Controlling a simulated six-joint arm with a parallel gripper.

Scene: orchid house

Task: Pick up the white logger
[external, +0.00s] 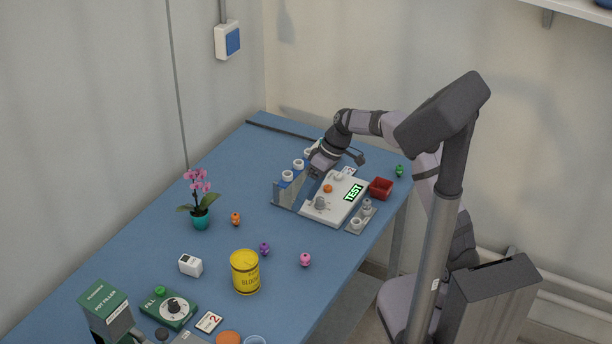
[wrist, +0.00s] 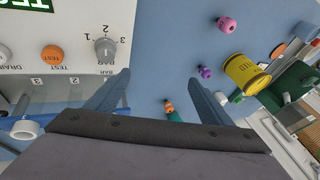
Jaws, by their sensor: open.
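The white logger (external: 190,264) is a small white box with a dark display. It stands on the blue table left of the yellow tin. In the wrist view a small white piece (wrist: 222,97) beside the right finger looks like it, partly hidden by that finger. My gripper (external: 319,167) is far from it, over the grey rack and test panel at the table's far end. In the wrist view my gripper (wrist: 160,84) has its two fingers spread, with only blue table between the tips.
The yellow tin (external: 245,273), purple figure (external: 265,249), orange figure (external: 236,219) and potted orchid (external: 201,219) stand around the logger. The green dial box (external: 169,308) is in front. The white test panel (external: 336,200) and red bin (external: 381,188) are near my arm.

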